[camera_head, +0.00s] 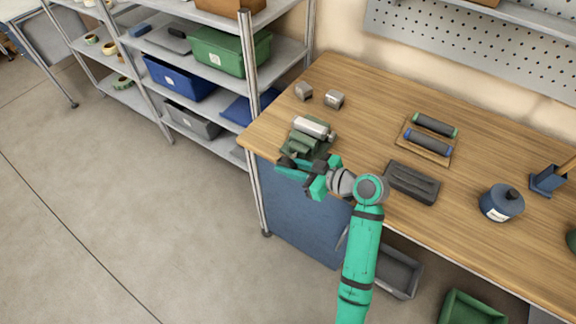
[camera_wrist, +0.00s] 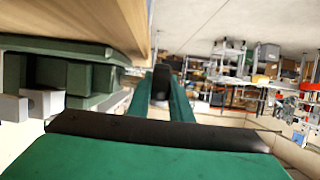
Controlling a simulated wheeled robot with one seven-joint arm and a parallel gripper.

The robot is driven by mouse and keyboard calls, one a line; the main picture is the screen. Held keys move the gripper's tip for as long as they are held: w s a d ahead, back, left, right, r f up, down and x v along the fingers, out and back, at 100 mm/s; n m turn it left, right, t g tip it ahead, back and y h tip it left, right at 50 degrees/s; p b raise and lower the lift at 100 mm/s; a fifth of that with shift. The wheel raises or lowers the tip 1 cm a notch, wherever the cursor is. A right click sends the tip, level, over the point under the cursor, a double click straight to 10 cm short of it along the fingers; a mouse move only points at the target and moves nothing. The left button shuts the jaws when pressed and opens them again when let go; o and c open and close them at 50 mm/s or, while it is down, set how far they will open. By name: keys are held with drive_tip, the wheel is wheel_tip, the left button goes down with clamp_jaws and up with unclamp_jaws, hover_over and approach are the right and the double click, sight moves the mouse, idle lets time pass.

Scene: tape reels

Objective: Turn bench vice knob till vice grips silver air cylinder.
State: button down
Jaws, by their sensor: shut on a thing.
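The green bench vice (camera_head: 303,146) stands at the front left corner of the wooden bench. The silver air cylinder (camera_head: 314,127) lies across the top of the vice; whether the jaws touch it cannot be told. My gripper (camera_head: 291,167) is at the bench's front edge, shut on the dark vice knob (camera_head: 284,161). In the wrist view the knob (camera_wrist: 162,82) shows between my green fingers, and the vice body (camera_wrist: 75,75) is at the left, beside the bench edge. My fingers and wrist partly hide the knob and the vice's front.
Two small grey blocks (camera_head: 334,99) sit behind the vice. A wooden tray (camera_head: 430,152) with two rollers, a dark grey case (camera_head: 412,183) and a blue canister (camera_head: 501,204) stand to the right. A metal shelf with bins (camera_head: 232,52) is at the left.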

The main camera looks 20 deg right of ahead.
idle(0.4)
drive_tip(key=c, duration=1.6)
unclamp_jaws()
drive_tip(key=shift+d, duration=0.1)
drive_tip(key=v, duration=1)
drive_tip(key=shift+s+d, duration=0.2)
drive_tip(key=shift+s, duration=0.15)
